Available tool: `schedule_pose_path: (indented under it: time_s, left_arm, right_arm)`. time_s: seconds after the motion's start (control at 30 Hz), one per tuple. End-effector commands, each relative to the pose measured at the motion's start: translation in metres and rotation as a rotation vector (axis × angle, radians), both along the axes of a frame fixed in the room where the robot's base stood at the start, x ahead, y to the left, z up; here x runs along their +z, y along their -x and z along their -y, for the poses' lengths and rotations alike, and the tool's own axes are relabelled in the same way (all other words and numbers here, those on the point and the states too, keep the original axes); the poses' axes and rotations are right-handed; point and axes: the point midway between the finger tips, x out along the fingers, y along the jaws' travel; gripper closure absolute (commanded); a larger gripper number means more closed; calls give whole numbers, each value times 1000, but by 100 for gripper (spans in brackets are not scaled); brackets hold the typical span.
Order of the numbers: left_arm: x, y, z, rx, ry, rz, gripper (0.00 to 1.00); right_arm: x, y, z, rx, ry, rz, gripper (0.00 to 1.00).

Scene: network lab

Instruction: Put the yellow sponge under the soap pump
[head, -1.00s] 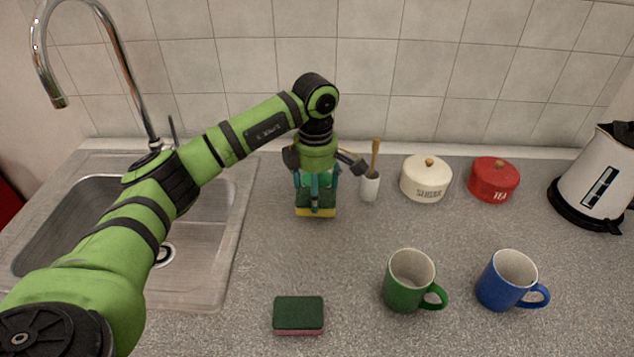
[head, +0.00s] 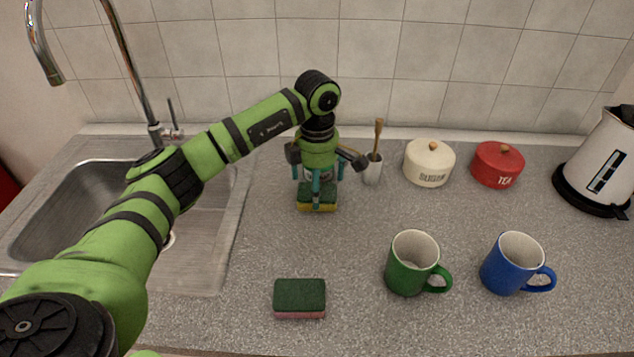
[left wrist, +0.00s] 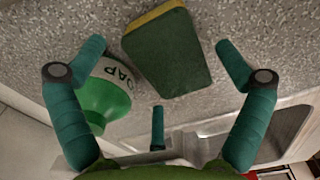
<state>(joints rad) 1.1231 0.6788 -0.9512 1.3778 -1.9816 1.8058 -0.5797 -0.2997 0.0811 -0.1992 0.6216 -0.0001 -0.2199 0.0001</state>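The yellow sponge (head: 317,200), with a dark green top and yellow side, is on the counter right of the sink. In the left wrist view the sponge (left wrist: 168,52) lies beside the soap pump (left wrist: 102,98), which is green and white with SOAP lettering. They look very close, and I cannot tell whether they touch. In the head view my gripper mostly hides the pump. My left gripper (head: 317,178) points down over them. Its fingers (left wrist: 150,80) are spread apart and grip nothing. My right gripper does not show.
A green and pink sponge (head: 300,299) lies at the front. Green (head: 411,270) and blue (head: 510,270) mugs stand to the right. A brush holder (head: 373,172), white pot (head: 429,168), red pot (head: 497,168) and kettle (head: 596,165) stand behind. The sink (head: 75,215) is left. The middle counter is clear.

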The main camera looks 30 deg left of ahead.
Motion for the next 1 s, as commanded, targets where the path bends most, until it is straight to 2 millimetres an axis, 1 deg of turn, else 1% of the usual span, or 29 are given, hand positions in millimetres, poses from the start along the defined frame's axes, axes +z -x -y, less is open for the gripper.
schedule_pose_path:
  time_s: [0.2, 0.27, 0.37, 0.47, 0.6, 0.7, 0.8, 0.9, 1.0]
  left_arm:
    - [1, 0, 0, 0, 0, 0, 0]
    - [5, 0, 0, 0, 1, 0, 0]
    - [14, -2, 0, 0, 1, 6, 0]
    - [31, -1, 0, 0, 0, 7, 0]
    - [64, -2, 0, 1, 1, 7, 0]
    - [86, -1, 0, 1, 0, 7, 0]
    - [103, -1, 0, 1, 0, 5, 0]
    - [116, -1, 0, 1, -1, 3, 0]
    - [122, 0, 0, 1, 0, 1, 0]
  right_arm:
    - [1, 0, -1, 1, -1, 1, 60]
    - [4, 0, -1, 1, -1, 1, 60]
    - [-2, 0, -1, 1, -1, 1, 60]
    - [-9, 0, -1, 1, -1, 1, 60]
    - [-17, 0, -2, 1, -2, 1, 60]
    - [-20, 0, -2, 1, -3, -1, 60]
    - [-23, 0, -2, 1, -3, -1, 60]
    - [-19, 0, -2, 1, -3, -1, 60]
    - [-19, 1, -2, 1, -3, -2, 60]
